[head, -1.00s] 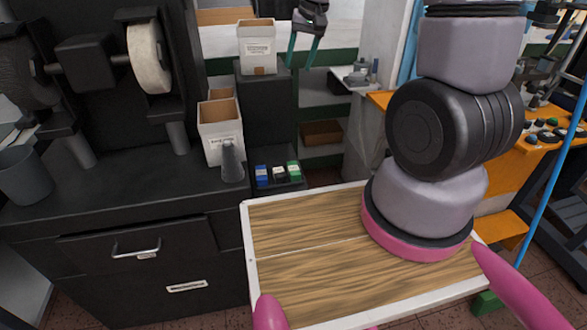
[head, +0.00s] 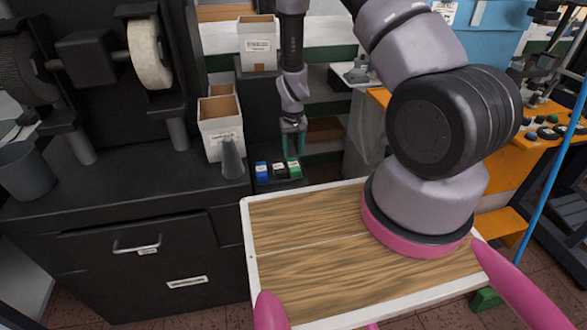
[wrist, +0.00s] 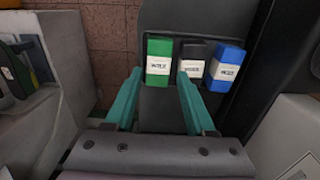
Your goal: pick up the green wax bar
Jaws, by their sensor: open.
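The green wax bar (head: 294,167) lies at the right end of a short row on a black shelf, and its white label shows. In the wrist view the green wax bar (wrist: 158,62) is upright in the picture, at the left of the row. My gripper (head: 292,150) points down just above the green bar in the head view. In the wrist view the open teal fingers of my gripper (wrist: 159,82) stand apart, with the green bar ahead between their tips. Nothing is held.
A black bar (wrist: 193,59) and a blue bar (wrist: 226,69) lie close beside the green one. A grey cone (head: 231,158) and a white open box (head: 220,127) stand left of the row. The wooden board (head: 300,222) in front is clear.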

